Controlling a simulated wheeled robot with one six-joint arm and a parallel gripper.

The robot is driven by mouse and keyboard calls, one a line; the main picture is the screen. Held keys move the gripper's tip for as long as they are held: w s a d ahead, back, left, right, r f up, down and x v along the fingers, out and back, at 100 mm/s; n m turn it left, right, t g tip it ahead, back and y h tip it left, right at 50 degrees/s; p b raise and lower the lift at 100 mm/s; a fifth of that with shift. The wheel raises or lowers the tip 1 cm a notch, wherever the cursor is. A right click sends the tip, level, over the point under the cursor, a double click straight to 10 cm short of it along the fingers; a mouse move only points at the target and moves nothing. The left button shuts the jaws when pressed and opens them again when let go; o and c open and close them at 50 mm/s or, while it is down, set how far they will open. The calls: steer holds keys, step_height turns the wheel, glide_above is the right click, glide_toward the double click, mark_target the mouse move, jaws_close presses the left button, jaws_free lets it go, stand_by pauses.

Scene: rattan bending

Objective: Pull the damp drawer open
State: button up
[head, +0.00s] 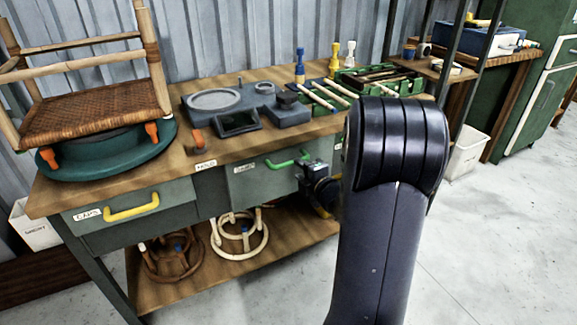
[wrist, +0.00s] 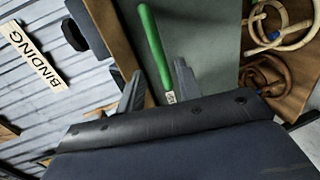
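The damp drawer (head: 262,185) is a grey-green front under the workbench top, right of centre, and looks shut. Its green bar handle (head: 287,160) also shows in the wrist view (wrist: 152,45), running up the picture. A small label on the drawer is too blurred to read fully. My gripper (head: 318,180) is at the right end of this drawer in the head view, partly hidden behind my arm. In the wrist view my gripper (wrist: 158,75) is open, with one grey finger on each side of the handle's lower end. I cannot tell whether either finger touches it.
The CAPS drawer with a yellow handle (head: 131,206) is at the left. Rattan rings (head: 239,235) lie on the lower shelf. A rattan stool frame (head: 95,110) and a grey fixture (head: 240,105) stand on the bench top (head: 190,165). The floor in front is clear.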

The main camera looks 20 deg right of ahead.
mark_target(292, 164)
steer(key=x, duration=0.7)
steer(key=shift+b, duration=0.3)
jaws_close()
